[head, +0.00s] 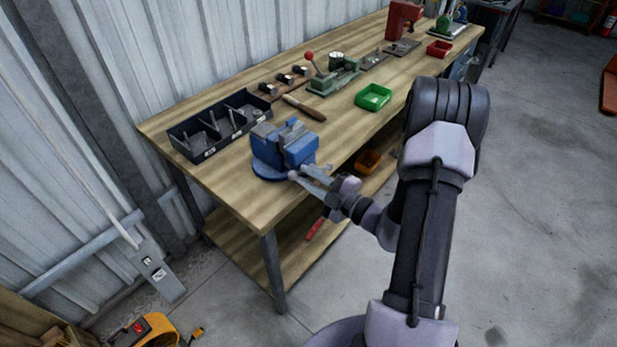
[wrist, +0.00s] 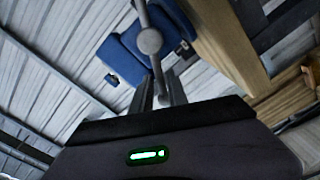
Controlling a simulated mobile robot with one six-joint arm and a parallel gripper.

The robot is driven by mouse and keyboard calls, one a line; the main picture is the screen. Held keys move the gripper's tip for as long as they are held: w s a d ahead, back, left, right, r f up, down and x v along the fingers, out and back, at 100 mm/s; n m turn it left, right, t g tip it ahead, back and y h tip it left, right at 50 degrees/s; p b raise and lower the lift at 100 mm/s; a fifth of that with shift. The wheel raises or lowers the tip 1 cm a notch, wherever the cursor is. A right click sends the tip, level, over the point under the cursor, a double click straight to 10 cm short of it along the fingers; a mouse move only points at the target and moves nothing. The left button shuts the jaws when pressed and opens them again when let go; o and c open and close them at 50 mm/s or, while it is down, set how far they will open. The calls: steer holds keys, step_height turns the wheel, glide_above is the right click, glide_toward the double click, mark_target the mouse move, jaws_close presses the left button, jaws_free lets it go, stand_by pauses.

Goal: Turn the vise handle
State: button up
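A blue vise (head: 287,150) is mounted on the near end of the wooden workbench. In the wrist view the blue vise body (wrist: 128,58) is at the top, with a grey handle (wrist: 150,41) in front of it: a round hub with a thin bar through it. My gripper (head: 305,177) is at the front of the vise, beside the handle. In the wrist view my gripper's two fingers (wrist: 160,77) stand apart, with the lower end of the bar between them. A gap seems to show beside the bar; contact is unclear.
The workbench (head: 222,187) carries a black divided bin (head: 208,140) behind the vise, a file with a wooden handle (head: 305,108), a green tray (head: 373,97) and a red tray (head: 439,48). An orange bin (head: 367,161) is on the lower shelf. Open floor lies to the right.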

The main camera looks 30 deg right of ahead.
jaws_close()
stand_by(1.1)
